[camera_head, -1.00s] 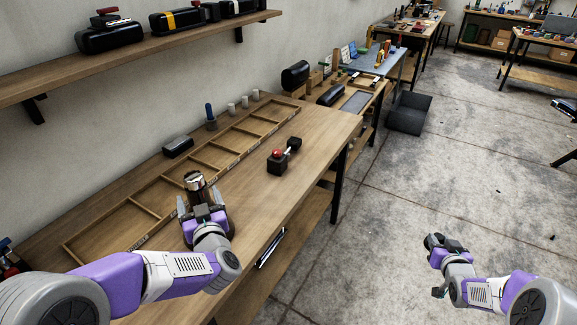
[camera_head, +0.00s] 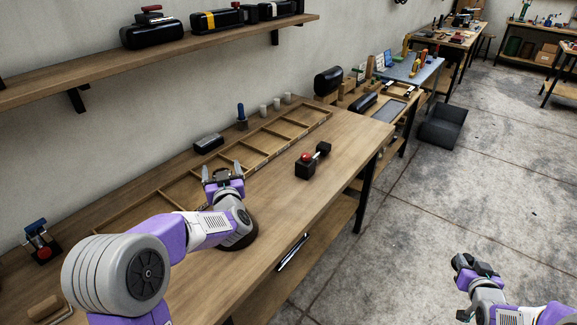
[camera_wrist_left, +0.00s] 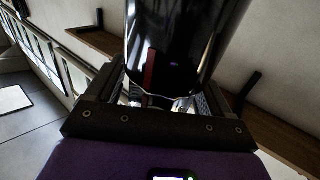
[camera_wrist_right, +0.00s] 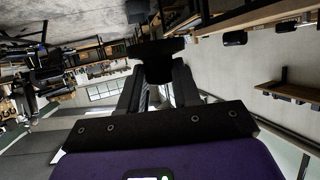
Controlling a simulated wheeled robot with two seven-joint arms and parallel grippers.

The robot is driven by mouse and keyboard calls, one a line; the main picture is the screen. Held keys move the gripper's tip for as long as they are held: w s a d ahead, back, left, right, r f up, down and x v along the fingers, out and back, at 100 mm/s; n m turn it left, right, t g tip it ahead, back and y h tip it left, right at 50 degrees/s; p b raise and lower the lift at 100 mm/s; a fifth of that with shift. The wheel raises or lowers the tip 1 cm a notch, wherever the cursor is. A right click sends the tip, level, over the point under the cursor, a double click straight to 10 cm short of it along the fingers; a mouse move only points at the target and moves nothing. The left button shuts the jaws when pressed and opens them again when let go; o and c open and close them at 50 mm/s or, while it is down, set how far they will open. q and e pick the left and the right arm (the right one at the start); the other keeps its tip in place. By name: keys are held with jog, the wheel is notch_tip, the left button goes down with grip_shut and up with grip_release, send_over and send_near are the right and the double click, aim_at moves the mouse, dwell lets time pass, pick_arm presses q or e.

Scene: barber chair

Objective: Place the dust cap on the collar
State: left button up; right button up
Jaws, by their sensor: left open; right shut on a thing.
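My left gripper (camera_head: 223,172) is open over the bench, its fingers apart and pointing up. In the left wrist view a glossy black cylinder (camera_wrist_left: 180,45) rises close beyond the open fingers (camera_wrist_left: 163,102). A dark round base (camera_head: 243,240) stands on the bench, mostly hidden behind my left arm. I cannot make out the collar clearly. My right gripper (camera_head: 474,268) is out over the floor, away from the bench. In the right wrist view it (camera_wrist_right: 158,88) is shut on a black flanged piece (camera_wrist_right: 155,48), which looks like the dust cap.
A shallow wooden compartment tray (camera_head: 255,157) runs along the back of the bench (camera_head: 345,170). A dumbbell-shaped black item with a red top (camera_head: 308,163) stands to its right. A black case (camera_head: 208,143) lies near the wall. A shelf (camera_head: 190,52) hangs above. The floor at right is open.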

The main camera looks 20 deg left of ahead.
pick_arm(q)
jog(key=c, duration=1)
jog(key=m+t+h+b, duration=0.1)
jog(key=h+b, duration=0.1)
jog(key=b, duration=0.1)
jog(key=shift+f+m+h, duration=0.15)
jog(key=shift+m+h, duration=0.15)
jog(key=shift+m, duration=0.1)
pick_arm(e)
notch_tip(320, 180, down, 3)
jog(key=shift+f, duration=0.15)
pick_arm(q)
jog(key=shift+d+m+t+h+b, duration=0.15)
jog(key=shift+m+t+h+b, duration=0.15)
jog(key=shift+t+h+b, duration=0.15)
pick_arm(e)
jog(key=shift+f, duration=0.35)
pick_arm(q)
jog(key=shift+w, duration=0.1)
jog(key=o, duration=1)
pick_arm(e)
jog(key=shift+r, duration=0.1)
pick_arm(q)
jog(key=p+v, duration=0.1)
jog(key=v, duration=1.1)
jog(key=shift+r, duration=0.25)
pick_arm(e)
jog(key=shift+r, duration=0.65)
